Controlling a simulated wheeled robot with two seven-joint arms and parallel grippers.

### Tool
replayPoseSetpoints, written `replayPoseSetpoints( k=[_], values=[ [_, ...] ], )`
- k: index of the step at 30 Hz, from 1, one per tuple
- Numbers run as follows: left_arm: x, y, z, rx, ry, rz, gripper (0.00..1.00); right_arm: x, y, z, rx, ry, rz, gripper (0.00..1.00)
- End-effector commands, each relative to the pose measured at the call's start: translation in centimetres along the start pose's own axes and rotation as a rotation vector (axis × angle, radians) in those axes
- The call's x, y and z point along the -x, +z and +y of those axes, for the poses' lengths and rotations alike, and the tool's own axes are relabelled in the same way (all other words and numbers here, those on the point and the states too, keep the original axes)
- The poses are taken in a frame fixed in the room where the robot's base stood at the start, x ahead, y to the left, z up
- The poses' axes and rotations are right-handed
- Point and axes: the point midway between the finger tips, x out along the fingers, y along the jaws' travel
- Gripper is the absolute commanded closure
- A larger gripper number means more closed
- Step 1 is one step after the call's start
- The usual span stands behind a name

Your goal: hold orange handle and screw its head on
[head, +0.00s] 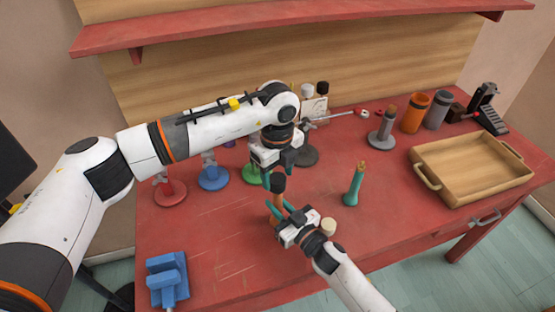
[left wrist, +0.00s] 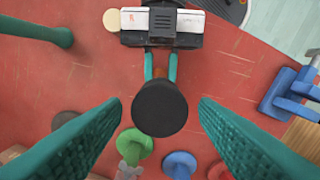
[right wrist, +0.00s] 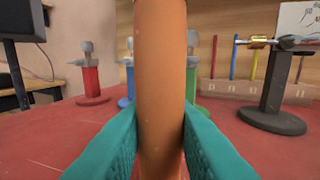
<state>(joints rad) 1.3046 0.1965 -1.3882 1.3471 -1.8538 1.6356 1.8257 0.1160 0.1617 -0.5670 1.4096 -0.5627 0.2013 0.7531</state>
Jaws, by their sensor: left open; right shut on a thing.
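The orange handle (head: 276,207) stands upright in my right gripper (head: 279,208). In the right wrist view the handle (right wrist: 160,75) fills the middle, with the teal fingers (right wrist: 160,125) shut on it from both sides. A dark round head (head: 278,183) sits at the handle's top; I cannot tell how firmly it is seated. My left gripper (head: 273,177) is above, pointing down. In the left wrist view the head's round dark top (left wrist: 160,107) lies between the open left fingers (left wrist: 160,103), with a gap on each side.
A teal handle (head: 353,185) stands upright to the right. A cream disc (head: 328,226) lies beside my right gripper. Red (head: 170,193), blue (head: 213,179) and dark stands (head: 306,156) are behind. A blue vise (head: 168,280) is front left, a wooden tray (head: 432,183) right.

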Motion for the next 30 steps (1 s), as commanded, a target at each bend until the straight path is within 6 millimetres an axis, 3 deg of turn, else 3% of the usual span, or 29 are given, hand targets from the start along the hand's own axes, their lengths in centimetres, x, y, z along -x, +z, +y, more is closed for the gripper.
replayPoseSetpoints(
  k=[6, 16, 24, 30],
  values=[
    [-2.0, 0.0, 0.0, 0.000, -0.001, 0.000, 0.45, 0.0, 0.0, 0.0, 0.000, 0.000, 0.000, 1.00],
    [-2.2, 0.0, 0.0, -0.001, 0.000, 0.000, 0.45, 0.0, 0.0, 0.0, 0.000, 0.000, 0.000, 1.00],
    [-2.2, 0.0, 0.0, -0.001, 0.000, 0.000, 0.90, 0.0, 0.0, 0.0, 0.000, 0.000, 0.000, 1.00],
    [-2.2, 0.0, 0.0, -0.102, 0.000, 0.000, 0.90, 0.0, 0.0, 0.0, 0.000, 0.000, 0.000, 1.00]
  ],
)
